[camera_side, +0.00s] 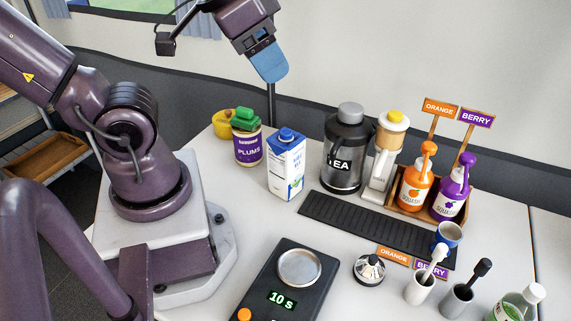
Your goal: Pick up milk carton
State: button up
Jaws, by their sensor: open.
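The milk carton (286,165) is a white and blue box with a blue cap. It stands upright on the white table, between the plums jar and the tea canister. My gripper (271,72) is raised high above the table, above and slightly left of the carton, well apart from it. Its blue fingers point downward. The gap between the fingers is hard to see from this side, and nothing shows between them.
The plums jar (248,147) stands close left of the carton, with a yellow cup (221,124) behind. The tea canister (346,150) is close right, beside a dispenser (386,155). A black mat (330,214) and a timer scale (262,291) lie in front. Syrup bottles (415,184) stand right.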

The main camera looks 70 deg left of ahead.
jog(key=o, duration=0.6)
jog(key=shift+o, duration=0.2)
jog(key=n+g, duration=0.6)
jog(key=n, duration=1.8)
send_over(286, 132)
notch_tip(286, 132, down, 10)
notch_tip(286, 132, down, 13)
